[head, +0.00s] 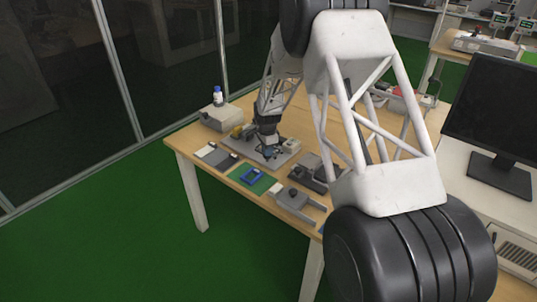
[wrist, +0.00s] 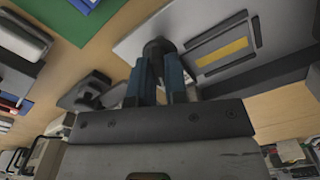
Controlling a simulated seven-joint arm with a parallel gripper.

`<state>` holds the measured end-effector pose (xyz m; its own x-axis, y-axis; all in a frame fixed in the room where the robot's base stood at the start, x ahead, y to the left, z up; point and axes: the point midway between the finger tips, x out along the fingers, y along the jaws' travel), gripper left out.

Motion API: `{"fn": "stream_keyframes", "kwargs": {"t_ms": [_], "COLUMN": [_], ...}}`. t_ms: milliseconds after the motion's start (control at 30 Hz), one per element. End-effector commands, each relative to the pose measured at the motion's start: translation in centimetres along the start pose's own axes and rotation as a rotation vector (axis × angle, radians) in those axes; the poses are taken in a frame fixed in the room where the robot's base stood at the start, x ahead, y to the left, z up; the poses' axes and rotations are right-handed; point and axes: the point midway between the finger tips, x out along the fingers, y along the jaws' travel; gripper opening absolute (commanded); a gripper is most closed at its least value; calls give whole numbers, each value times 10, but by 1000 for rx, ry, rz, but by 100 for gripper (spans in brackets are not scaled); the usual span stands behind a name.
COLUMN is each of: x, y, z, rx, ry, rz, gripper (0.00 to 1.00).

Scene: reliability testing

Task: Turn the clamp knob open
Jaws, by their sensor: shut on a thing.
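A dark round knob (wrist: 156,46) stands at the edge of a light grey plate in the wrist view. My gripper (wrist: 159,72) has its blue fingers on either side of the knob and is shut on it. The fingers hide part of the knob, and its turn angle cannot be read. In the head view my gripper (head: 268,152) points down at a grey base plate (head: 287,157) on the table; the knob itself is hard to make out there.
A blue frame (head: 252,178) lies on a green mat to the front. A grey fixture with a dark knob (head: 293,192) sits nearer the front edge. A grey box (head: 216,119) with a bottle (head: 217,96) stands back left. A monitor (head: 495,115) is at right.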

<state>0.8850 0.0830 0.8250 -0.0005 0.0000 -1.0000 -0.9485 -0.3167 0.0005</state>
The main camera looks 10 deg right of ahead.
Motion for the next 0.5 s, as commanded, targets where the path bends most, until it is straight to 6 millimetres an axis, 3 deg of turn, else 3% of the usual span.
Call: {"fn": "stream_keyframes", "kwargs": {"t_ms": [200, 500], "x": [-1, -1], "y": [-2, -2], "z": [0, 0], "rx": [111, 126], "ry": [0, 0], "rz": [-3, -4], "gripper": [0, 0]}}
